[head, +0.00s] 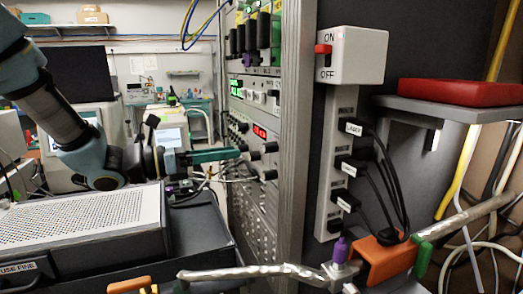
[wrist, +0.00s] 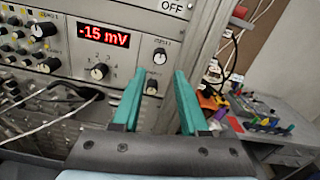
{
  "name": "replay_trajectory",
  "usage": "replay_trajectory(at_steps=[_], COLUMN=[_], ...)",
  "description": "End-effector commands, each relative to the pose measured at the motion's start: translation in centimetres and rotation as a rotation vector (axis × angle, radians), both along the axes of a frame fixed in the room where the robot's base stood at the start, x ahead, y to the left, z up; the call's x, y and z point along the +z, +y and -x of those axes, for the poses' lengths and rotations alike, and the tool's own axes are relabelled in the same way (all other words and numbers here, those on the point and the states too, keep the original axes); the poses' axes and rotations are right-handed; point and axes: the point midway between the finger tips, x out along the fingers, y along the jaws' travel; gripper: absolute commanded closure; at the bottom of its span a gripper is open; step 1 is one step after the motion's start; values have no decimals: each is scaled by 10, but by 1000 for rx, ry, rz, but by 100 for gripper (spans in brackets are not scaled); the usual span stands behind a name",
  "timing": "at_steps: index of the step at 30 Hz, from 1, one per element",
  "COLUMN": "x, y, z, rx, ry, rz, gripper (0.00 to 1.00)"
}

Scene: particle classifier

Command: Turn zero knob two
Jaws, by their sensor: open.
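In the wrist view, a red display (wrist: 103,35) reading -15 mV is on the instrument panel. To its right are two small round knobs, an upper one (wrist: 160,57) and a lower one (wrist: 152,87), each with a tiny label. The labels are too small to read surely, so I cannot tell which is zero knob two. My gripper (wrist: 159,73) is open with two teal fingers pointing at the panel. The lower knob shows between the fingers, nearer the left one; contact is not visible. In the head view my gripper (head: 238,153) is beside the rack, near its red display (head: 259,131).
A larger selector knob (wrist: 99,71) sits below the display. A perforated grey unit (head: 75,220) lies below my arm.

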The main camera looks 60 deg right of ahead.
Motion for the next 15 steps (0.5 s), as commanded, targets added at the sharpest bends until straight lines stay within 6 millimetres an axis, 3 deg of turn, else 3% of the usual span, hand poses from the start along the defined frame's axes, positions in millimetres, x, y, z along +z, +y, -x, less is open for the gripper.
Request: replay_trajectory(at_steps=[9,15], x=[3,1], y=[-48,-67], z=[36,48], rx=[-4,-1], ry=[-1,-2], rz=[-1,-2], gripper=[57,57])
